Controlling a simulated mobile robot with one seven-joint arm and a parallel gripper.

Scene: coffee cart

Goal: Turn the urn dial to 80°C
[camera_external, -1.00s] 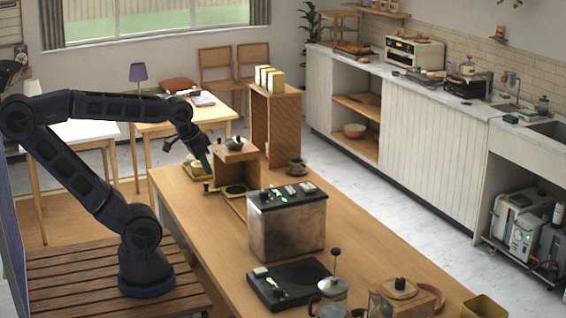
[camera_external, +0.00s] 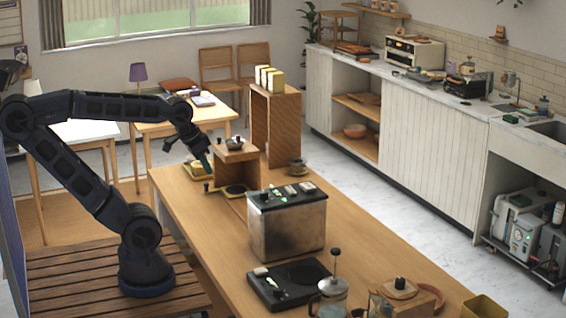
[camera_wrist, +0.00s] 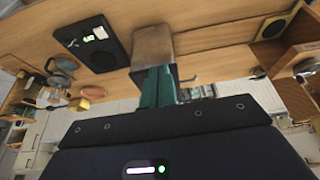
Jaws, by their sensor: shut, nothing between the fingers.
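A boxy metal unit with a black top and small green lights (camera_external: 287,225) stands mid-counter; it looks like the urn. Its dial cannot be made out. In the wrist view its metal side (camera_wrist: 151,43) shows beyond my fingers. My gripper (camera_external: 206,161) is above the counter's far left part, near the wooden dripper stand, clear of the metal unit. Its teal fingers (camera_wrist: 158,87) are shut and empty. In the wrist view they overlap the unit's lower edge, but the external view shows a gap between them.
A black flat device (camera_external: 290,284) lies in front of the metal unit. A glass press (camera_external: 330,300) stands at the counter's near end. The wooden dripper stand (camera_external: 238,172) is close to my gripper. Bare counter (camera_external: 205,222) lies left of the metal unit.

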